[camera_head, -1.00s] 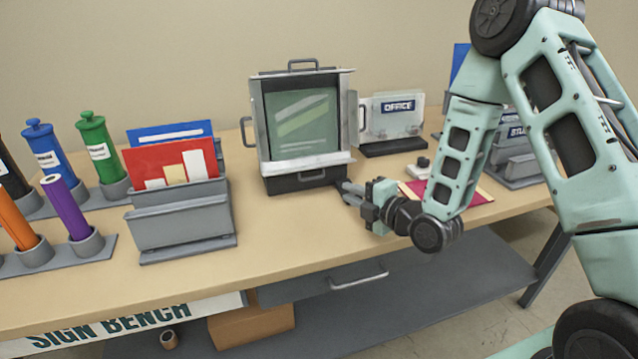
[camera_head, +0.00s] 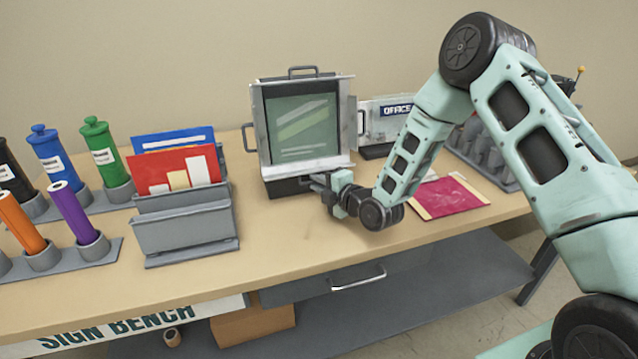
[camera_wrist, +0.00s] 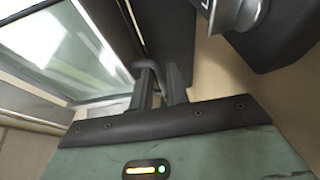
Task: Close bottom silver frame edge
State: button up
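The silver frame (camera_head: 351,112) stands upright on the bench with a greenish sheet (camera_head: 302,125) inside. Its bottom silver edge (camera_head: 309,164) is tilted outward above a dark base (camera_head: 283,187). My gripper (camera_head: 318,186) is at the lower right front of the frame and overlaps the base in the head view.
Side handles (camera_head: 362,122) stick out from the frame. An OFFICE sign holder (camera_head: 385,122) stands to its right. A grey file rack (camera_head: 186,228) stands left. The bench front is clear.

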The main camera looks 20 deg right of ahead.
grip_shut()
jog(key=shift+r, duration=0.1)
